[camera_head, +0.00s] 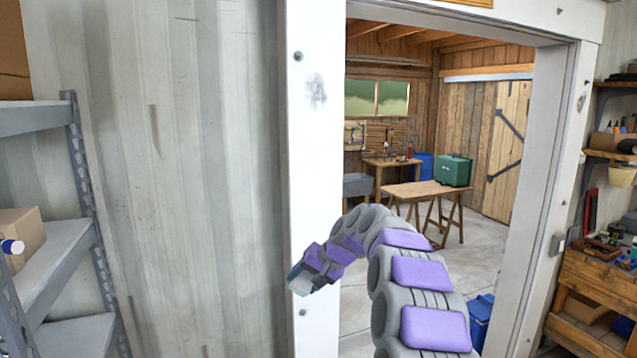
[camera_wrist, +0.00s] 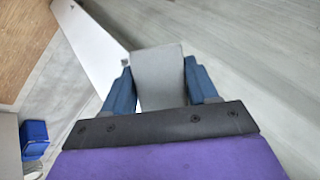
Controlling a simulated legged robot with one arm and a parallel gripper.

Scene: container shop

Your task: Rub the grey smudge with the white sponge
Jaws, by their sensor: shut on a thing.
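The grey smudge (camera_head: 316,92) is a mottled patch on the white door post (camera_head: 300,160), high up and left of the doorway. My gripper (camera_head: 300,282) is low in front of the same post, well below the smudge. In the wrist view my gripper (camera_wrist: 160,84) has its two blue fingers on either side of a pale block, the white sponge (camera_wrist: 158,68), which looks light grey there. The sponge is held between the fingers. In the head view only a small pale part shows at the gripper's tip. I cannot tell whether the sponge touches the post.
A corrugated wall (camera_head: 190,170) and grey metal shelving (camera_head: 65,250) stand on the left. Through the doorway are a wooden table (camera_head: 425,189) with a green case (camera_head: 453,171) and open floor. A wooden workbench (camera_head: 595,285) is on the right. A blue bin (camera_head: 480,318) stands by the doorway.

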